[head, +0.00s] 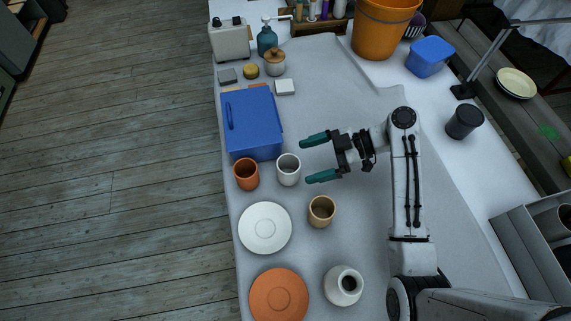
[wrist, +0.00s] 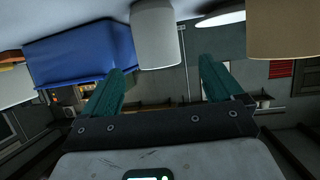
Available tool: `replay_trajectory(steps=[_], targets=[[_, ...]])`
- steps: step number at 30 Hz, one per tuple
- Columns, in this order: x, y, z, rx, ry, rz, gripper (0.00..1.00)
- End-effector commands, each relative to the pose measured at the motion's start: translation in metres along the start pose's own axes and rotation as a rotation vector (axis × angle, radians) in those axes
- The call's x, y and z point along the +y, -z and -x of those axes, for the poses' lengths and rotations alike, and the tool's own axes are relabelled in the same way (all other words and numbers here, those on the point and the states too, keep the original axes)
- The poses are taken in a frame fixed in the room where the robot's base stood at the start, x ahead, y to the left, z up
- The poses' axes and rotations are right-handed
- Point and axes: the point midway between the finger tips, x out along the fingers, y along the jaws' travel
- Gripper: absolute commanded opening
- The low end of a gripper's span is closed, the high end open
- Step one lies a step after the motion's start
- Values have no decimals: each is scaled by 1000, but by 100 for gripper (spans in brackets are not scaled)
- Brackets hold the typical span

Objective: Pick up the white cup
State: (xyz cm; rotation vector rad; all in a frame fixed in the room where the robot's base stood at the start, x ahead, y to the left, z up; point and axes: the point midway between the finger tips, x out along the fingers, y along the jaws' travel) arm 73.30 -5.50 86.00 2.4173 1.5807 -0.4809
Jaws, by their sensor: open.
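The white cup (head: 288,174) stands upright on the table (head: 345,90), between a terracotta cup (head: 246,178) and my gripper. My gripper (head: 312,158) is open and empty, its two green fingers pointing left toward the white cup, with a small gap to it. In the wrist view the white cup (wrist: 155,36) shows upside down between and beyond the open fingers of my gripper (wrist: 165,75). Whether the fingertips are level with the cup I cannot tell.
A blue box (head: 255,120) stands just behind the cup. The table's left edge lies close beyond the terracotta cup.

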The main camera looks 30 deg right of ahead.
Motion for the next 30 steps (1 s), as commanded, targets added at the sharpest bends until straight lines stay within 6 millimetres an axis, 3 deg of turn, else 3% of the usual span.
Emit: replay_trajectory(steps=[3, 11, 21, 30], targets=[[0, 2, -18, 1, 3, -1, 93], [0, 2, -37, 0, 2, 0, 93], [2, 1, -79, -1, 1, -1, 93], [2, 0, -83, -1, 0, 1, 92]])
